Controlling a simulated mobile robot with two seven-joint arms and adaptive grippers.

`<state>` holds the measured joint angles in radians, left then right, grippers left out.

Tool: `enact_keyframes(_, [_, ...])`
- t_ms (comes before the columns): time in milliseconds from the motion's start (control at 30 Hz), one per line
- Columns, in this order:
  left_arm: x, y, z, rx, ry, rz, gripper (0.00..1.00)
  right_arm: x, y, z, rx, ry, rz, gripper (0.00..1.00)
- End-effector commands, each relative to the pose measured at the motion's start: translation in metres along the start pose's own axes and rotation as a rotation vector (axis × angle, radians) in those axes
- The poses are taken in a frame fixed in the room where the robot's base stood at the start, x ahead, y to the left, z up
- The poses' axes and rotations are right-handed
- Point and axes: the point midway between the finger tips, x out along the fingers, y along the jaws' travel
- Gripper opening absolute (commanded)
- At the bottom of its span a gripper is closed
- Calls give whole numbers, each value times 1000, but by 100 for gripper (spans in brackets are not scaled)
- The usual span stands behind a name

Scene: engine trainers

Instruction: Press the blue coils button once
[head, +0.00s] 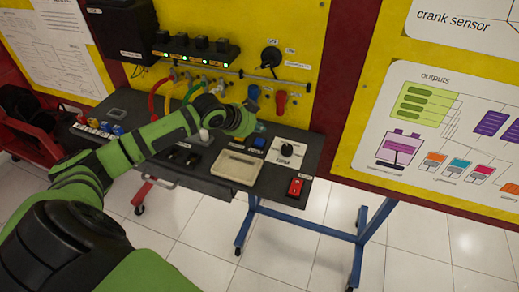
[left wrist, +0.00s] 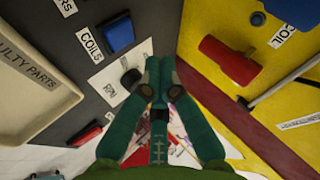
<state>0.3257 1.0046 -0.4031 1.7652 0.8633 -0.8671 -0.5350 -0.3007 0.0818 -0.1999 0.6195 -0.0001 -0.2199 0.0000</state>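The blue coils button (head: 259,142) is a small blue block on the dark panel shelf, just beyond the beige tray. In the left wrist view the blue button (left wrist: 118,33) lies beside its COILS label, up and left of my fingertips. My left gripper (head: 256,127) is just above and behind the button in the head view, seemingly apart from it. In the left wrist view my left gripper (left wrist: 159,68) has its two fingers together, with nothing between them. My right gripper is not in view.
A black RPM knob (head: 287,149) on a white plate stands right of the button. A beige faulty parts tray (head: 237,167) and a red switch (head: 295,187) are in front. Red (head: 281,103) and blue (head: 253,97) connectors hang on the yellow board behind.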

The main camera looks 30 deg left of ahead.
Motion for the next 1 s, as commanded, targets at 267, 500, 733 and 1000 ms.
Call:
enact_keyframes(267, [19, 13, 13, 0, 0, 0, 0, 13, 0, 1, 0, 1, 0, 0])
enact_keyframes(500, [19, 14, 14, 0, 0, 0, 0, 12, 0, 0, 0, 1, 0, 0])
enact_keyframes(733, [19, 13, 13, 0, 0, 0, 0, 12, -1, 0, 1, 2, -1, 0])
enact_keyframes(1000, [19, 13, 13, 0, 0, 0, 0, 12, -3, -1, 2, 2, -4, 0])
